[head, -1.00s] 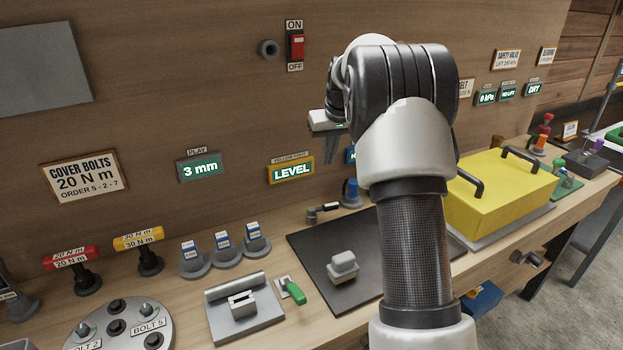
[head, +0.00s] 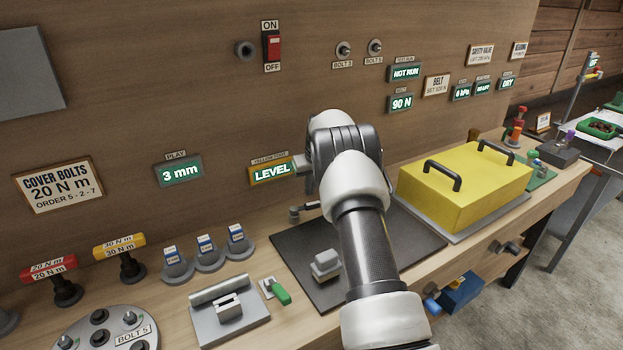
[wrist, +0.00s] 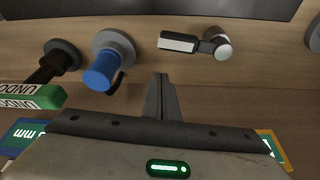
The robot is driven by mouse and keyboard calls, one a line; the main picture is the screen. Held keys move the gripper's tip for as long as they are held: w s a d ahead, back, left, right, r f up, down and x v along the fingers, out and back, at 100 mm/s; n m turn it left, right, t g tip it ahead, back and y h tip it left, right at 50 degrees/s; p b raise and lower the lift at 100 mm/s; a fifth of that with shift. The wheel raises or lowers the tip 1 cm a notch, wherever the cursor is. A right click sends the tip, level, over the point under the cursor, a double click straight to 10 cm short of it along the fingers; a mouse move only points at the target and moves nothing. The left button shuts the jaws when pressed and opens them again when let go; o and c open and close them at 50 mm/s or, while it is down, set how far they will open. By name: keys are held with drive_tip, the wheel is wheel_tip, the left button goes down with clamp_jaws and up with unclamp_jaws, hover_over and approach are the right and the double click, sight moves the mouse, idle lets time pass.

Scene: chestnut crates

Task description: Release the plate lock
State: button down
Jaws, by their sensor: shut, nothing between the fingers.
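A small lever with a dark and white handle and a round grey pivot, which looks like the plate lock (head: 303,212), lies at the back edge of a black plate (head: 288,243). In the wrist view the lever (wrist: 195,43) is at the top centre, lying flat beside the plate's edge (wrist: 140,7). My gripper (wrist: 161,82) is shut and empty, with its fingertips below and left of the lever in that view, apart from it. In the head view my arm hides the fingers. A grey block (head: 325,263) sits on the plate.
A blue knob (wrist: 100,72) on a grey base stands left of my fingers in the wrist view, beside a green UNDO-labelled bar (wrist: 30,97) on a dark stand. A yellow cover (head: 465,185) stands right of my arm. The wooden panel rises behind.

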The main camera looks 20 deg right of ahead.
sight(319, 204)
drive_tip(key=shift+s+r, duration=0.15)
drive_tip(key=shift+s, duration=0.85)
drive_tip(key=shift+s+r, duration=0.1)
drive_tip(key=shift+s, duration=0.85)
drive_tip(key=s+m+h, duration=0.1)
drive_tip(key=m, duration=0.1)
drive_tip(key=shift+s+d+m+b, duration=0.1)
drive_tip(key=shift+s+m+b, duration=0.2)
drive_tip(key=shift+s, duration=0.05)
drive_tip(key=shift+s+m, duration=0.3)
drive_tip(key=shift+s, duration=0.1)
drive_tip(key=shift+s+b, duration=0.35)
drive_tip(key=shift+r, duration=0.1)
